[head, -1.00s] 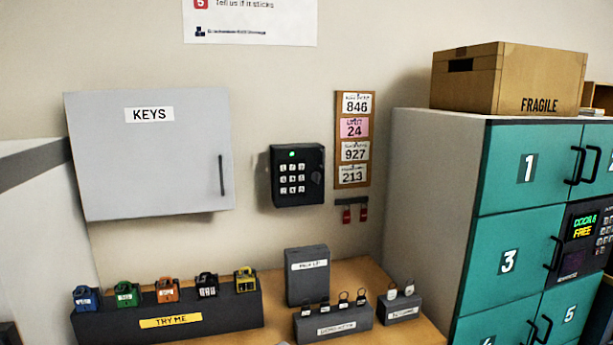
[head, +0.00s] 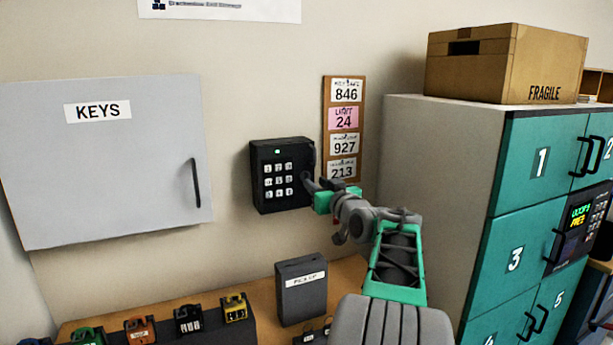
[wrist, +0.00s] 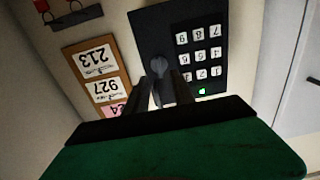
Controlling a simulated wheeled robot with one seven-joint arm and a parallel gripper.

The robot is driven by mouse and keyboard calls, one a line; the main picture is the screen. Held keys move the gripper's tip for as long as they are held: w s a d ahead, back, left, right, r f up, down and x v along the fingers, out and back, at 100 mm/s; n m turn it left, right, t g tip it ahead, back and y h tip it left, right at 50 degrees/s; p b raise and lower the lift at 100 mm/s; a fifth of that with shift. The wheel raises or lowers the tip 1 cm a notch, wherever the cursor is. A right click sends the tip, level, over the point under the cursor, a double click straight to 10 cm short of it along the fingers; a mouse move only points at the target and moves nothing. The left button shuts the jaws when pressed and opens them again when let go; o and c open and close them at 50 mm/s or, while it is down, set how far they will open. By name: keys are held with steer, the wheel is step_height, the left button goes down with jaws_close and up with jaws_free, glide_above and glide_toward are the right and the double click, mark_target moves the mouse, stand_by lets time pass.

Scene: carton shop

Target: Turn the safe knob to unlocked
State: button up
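The safe is a black keypad box (head: 262,184) on the wall with white number keys and a small lit light. It also shows upside down in the wrist view (wrist: 206,22), with its light green. Its round grey knob (wrist: 158,66) is on the side beside the keys. My gripper (head: 311,182) is at the knob's side of the box and hides the knob in the head view. In the wrist view my two fingers (wrist: 161,84) reach to either side of the knob with a gap between them. Whether they touch it is unclear.
A grey KEYS cabinet (head: 105,170) hangs to the left. A board of number cards (head: 343,90) hangs close to the right of the box. Below, the bench holds a dark grey box (head: 301,294) and several padlocks. Teal lockers (head: 516,222) stand at right.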

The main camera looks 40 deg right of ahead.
mark_target(306, 176)
steer(key=p+x, duration=0.1)
steer(key=x, duration=0.3)
steer(key=shift+w+d, duration=0.15)
steer(key=shift+w, duration=0.05)
jaws_close()
stand_by(0.3)
